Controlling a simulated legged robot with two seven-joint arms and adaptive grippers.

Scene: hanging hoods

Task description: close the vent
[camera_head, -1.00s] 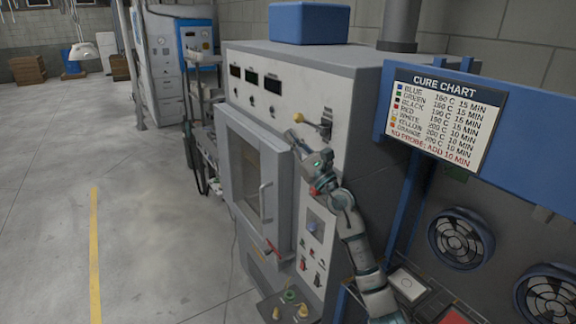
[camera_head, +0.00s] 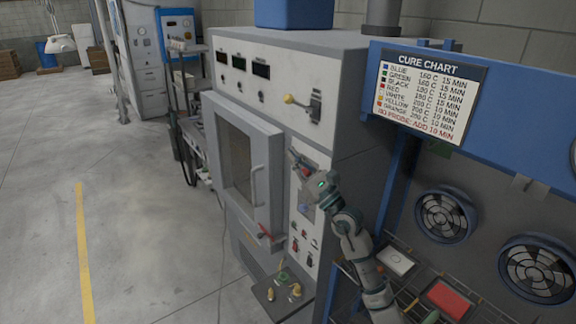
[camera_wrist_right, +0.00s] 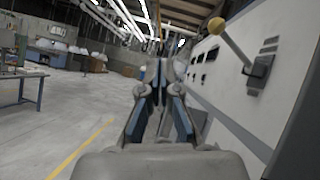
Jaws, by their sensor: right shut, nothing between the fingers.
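The vent lever, with a yellow knob (camera_head: 289,99), sticks out to the left from a dark slotted plate (camera_head: 316,105) high on the oven front (camera_head: 262,90). In the right wrist view the yellow knob (camera_wrist_right: 216,25) and its plate (camera_wrist_right: 262,70) are at the upper right, beside the gripper and apart from it. My right gripper (camera_head: 293,156) is below the lever, in front of the oven panel, clear of the knob. Its fingers (camera_wrist_right: 163,75) are shut and empty. My left gripper is not in view.
A red-handled latch (camera_head: 268,233) sits below. A blue frame with a cure chart (camera_head: 425,92) and fans (camera_head: 445,216) stands at the right. The floor at the left is open.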

